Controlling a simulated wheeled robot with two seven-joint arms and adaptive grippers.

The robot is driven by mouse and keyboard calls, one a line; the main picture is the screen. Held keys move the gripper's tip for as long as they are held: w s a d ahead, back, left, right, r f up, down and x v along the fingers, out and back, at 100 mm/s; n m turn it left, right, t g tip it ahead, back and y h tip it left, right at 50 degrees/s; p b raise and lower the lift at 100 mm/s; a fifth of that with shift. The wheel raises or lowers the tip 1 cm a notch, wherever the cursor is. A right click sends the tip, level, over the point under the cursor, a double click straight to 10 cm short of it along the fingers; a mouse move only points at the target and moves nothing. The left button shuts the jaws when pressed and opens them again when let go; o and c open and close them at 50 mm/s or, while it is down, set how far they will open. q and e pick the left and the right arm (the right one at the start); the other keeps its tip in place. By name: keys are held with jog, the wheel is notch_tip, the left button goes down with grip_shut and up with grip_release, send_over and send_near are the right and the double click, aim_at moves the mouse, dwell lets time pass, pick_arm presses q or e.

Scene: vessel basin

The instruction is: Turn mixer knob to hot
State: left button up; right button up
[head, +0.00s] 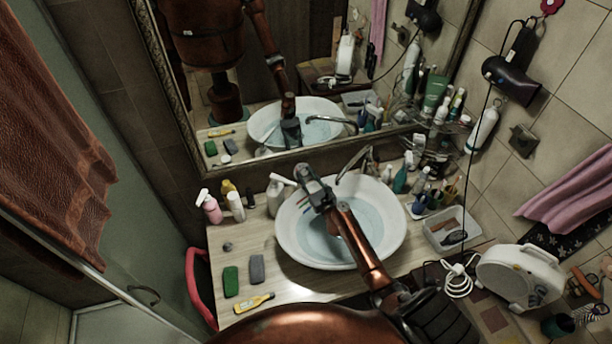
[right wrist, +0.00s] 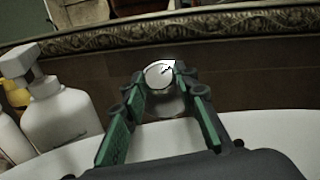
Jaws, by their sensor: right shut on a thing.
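The mixer knob (right wrist: 160,73) is a round, pale metal disc with a dark mark on its face. In the right wrist view it sits between the tips of my green-lined fingers, which are shut on it. In the head view my right gripper (head: 304,174) reaches over the white basin (head: 287,232) to its back left rim, below the mirror. I cannot make out the knob there. The curved metal spout (head: 354,160) stands behind the basin, to the right of my gripper. My left gripper is out of view.
A white pump bottle (head: 274,196) stands close left of my gripper, also large in the right wrist view (right wrist: 62,118). A pink spray bottle (head: 210,207) is farther left. Bottles and a tray (head: 447,247) crowd the right. The mirror frame (head: 290,157) is close behind.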

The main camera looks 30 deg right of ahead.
jog(key=shift+d+n+y, duration=0.15)
jog(key=shift+n+y, duration=1.55)
jog(key=shift+n, duration=0.2)
jog(key=o, duration=1.2)
jog(key=shift+c, duration=0.2)
jog(key=shift+s, duration=0.15)
jog(key=s+d, duration=0.1)
jog(key=s, duration=1)
jog(key=shift+s+r, duration=0.3)
jog(key=shift+s, duration=0.05)
jog(key=shift+d, duration=0.1)
